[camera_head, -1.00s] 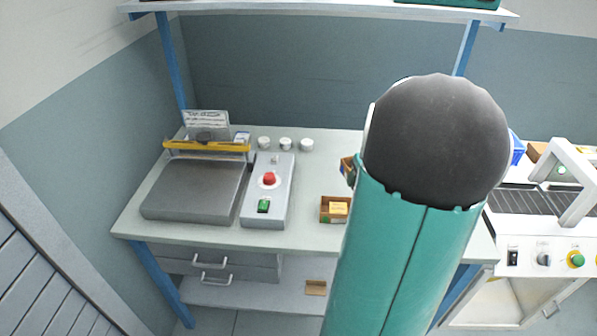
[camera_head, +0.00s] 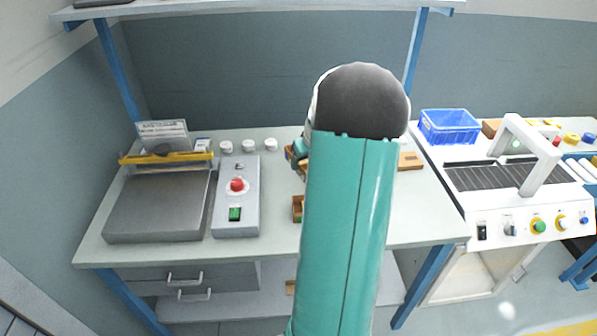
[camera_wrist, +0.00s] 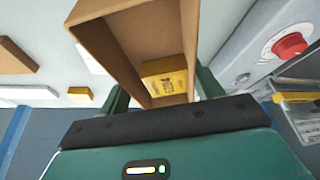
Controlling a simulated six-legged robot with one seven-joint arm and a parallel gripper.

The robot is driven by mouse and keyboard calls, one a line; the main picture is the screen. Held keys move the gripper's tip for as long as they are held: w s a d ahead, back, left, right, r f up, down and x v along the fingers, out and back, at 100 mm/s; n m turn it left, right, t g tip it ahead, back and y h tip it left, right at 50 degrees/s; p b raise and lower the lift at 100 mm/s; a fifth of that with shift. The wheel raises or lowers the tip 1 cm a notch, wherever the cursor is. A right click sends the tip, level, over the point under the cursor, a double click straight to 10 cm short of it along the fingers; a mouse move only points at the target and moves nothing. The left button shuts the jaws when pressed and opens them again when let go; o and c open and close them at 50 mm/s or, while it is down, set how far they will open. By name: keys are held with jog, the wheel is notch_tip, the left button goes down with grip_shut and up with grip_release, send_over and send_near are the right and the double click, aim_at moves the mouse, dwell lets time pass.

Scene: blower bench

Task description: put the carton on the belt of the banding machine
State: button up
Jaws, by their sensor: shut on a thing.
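My gripper (camera_wrist: 163,88) is shut on an open-topped brown carton (camera_wrist: 112,47) with a yellow box (camera_wrist: 165,80) inside, one green finger on each side of it in the wrist view. In the head view my arm hides most of the gripper and carton; a small part of the gripper (camera_head: 300,147) shows at the arm's left edge, over the bench. The white banding machine (camera_head: 455,212) stands to the right, with an arch (camera_head: 540,165) over its dark slatted belt (camera_head: 480,178). The visible belt is bare. The carton is well left of the belt.
Another brown carton (camera_head: 297,209) sits on the bench (camera_head: 275,225), partly behind my arm. A sealer (camera_head: 160,205) and a control box with a red button (camera_head: 237,184) stand left. A blue bin (camera_head: 449,127) is behind the belt; an overhead shelf (camera_head: 270,10) spans the bench.

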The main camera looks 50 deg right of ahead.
jog(key=w+f, duration=0.1)
jog(key=w+d+f, duration=0.1)
jog(key=f, duration=0.1)
jog(key=w+f, duration=0.1)
jog(key=f, duration=0.1)
jog(key=shift+w+d, duration=0.3)
jog(key=shift+w, duration=0.05)
jog(key=shift+f, duration=1.45)
jog(key=shift+f, duration=0.15)
jog(key=o, duration=1.1)
